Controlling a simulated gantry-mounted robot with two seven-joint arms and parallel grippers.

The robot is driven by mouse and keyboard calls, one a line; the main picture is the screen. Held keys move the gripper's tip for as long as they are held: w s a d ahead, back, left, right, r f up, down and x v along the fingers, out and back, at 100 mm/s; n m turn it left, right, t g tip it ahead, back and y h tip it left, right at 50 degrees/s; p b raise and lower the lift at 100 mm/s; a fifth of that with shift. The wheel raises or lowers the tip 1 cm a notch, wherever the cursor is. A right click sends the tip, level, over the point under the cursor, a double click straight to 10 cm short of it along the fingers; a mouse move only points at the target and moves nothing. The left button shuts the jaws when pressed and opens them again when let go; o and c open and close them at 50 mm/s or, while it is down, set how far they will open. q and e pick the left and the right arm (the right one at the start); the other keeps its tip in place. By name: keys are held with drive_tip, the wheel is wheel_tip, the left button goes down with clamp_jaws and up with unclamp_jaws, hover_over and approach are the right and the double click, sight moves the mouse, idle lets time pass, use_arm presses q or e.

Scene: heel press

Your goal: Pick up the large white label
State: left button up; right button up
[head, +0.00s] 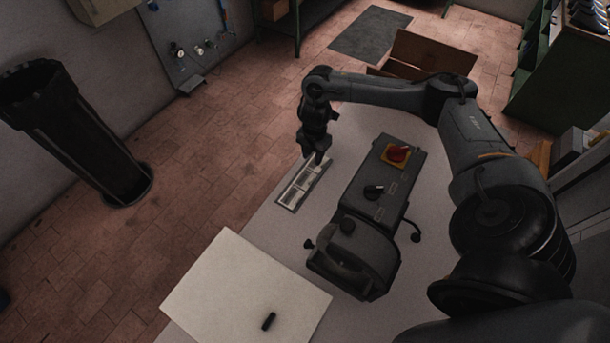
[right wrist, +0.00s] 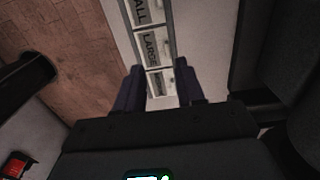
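A narrow tray (head: 285,204) with white labels lies near the left edge of the grey table. In the right wrist view, the large white label (right wrist: 150,50) shows the word LARGE and lies in the tray, just beyond my fingertips. A label above it ends in "ALL", and another white label (right wrist: 158,83) shows between my fingers. My right gripper (head: 319,157) points down over the far end of the tray. Its fingers (right wrist: 158,70) are apart with nothing visibly gripped. I cannot tell whether they touch the tray. My left gripper is not in view.
A dark heel press with a red knob (head: 397,153) stands right of the tray. A pale board (head: 225,290) with a small black piece (head: 268,321) lies at the near left. A tall black stand (head: 75,130) is on the floor left. An open cardboard box (head: 425,55) lies beyond the table.

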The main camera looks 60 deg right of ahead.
hover_over(313, 177)
drive_tip(key=f, duration=0.4)
drive_tip(key=shift+w+d+f, duration=0.2)
drive_tip(key=shift+w, duration=0.05)
drive_tip(key=shift+s+a+f+p, duration=0.15)
drive_tip(key=shift+f+p, duration=0.25)
drive_tip(key=shift+f, duration=0.75)
drive_tip(key=shift+s+a+f+p, duration=0.15)
drive_tip(key=shift+f+p, duration=0.25)
drive_tip(key=shift+f, duration=0.75)
drive_tip(key=shift+d+f, duration=0.15)
drive_tip(key=shift+f, duration=0.45)
clamp_jaws()
